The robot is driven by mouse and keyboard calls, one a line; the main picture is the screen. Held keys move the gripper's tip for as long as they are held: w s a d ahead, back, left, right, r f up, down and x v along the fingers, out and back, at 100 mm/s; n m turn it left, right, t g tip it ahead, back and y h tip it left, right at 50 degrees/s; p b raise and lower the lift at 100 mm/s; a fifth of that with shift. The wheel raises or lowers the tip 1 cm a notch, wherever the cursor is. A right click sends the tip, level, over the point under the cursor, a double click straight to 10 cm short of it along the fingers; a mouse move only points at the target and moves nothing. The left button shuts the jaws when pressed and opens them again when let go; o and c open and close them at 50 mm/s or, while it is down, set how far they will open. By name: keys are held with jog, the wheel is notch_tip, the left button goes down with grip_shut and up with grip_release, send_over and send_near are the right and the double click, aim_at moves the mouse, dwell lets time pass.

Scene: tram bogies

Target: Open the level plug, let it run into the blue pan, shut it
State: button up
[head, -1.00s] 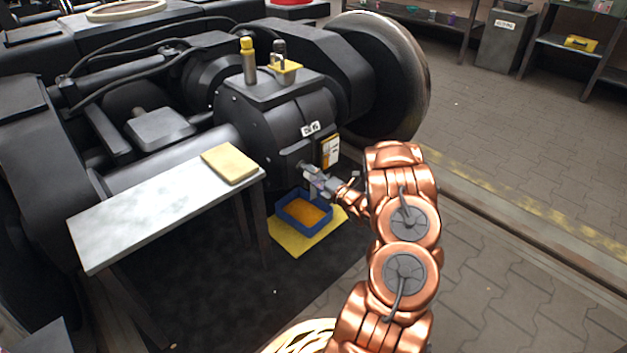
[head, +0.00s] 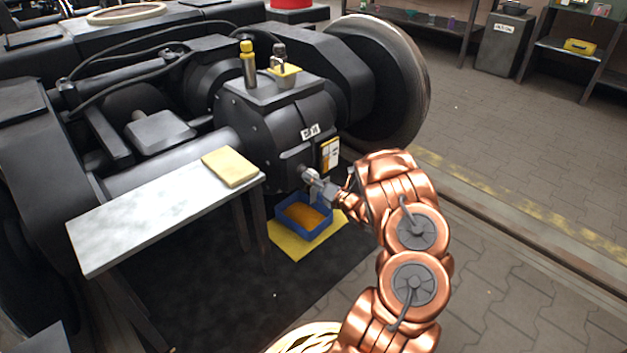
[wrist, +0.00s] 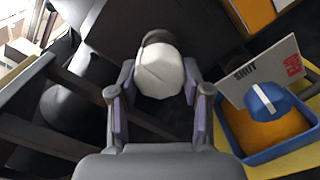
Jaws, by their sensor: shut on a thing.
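The level plug (wrist: 160,76), a pale faceted head, sits between my finger pads in the wrist view. My gripper (wrist: 158,110) is shut on it; in the head view my gripper (head: 314,180) is at the lower front of the dark gear housing (head: 275,125). How far the plug sits in the housing cannot be told. The blue pan (head: 284,228) stands below on a yellow mat (head: 291,250), with orange-brown liquid in it. The pan (wrist: 238,150) also shows at right in the wrist view. No falling stream can be made out.
A bench (head: 140,220) with a tan pad (head: 230,167) stands left. A large wheel (head: 405,85) is behind. Paved floor at right is clear.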

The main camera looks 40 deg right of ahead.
jog(key=shift+a, duration=0.1)
dwell(0.3)
jog(key=o, duration=1.2)
jog(key=shift+c, duration=0.2)
jog(key=s, duration=1.2)
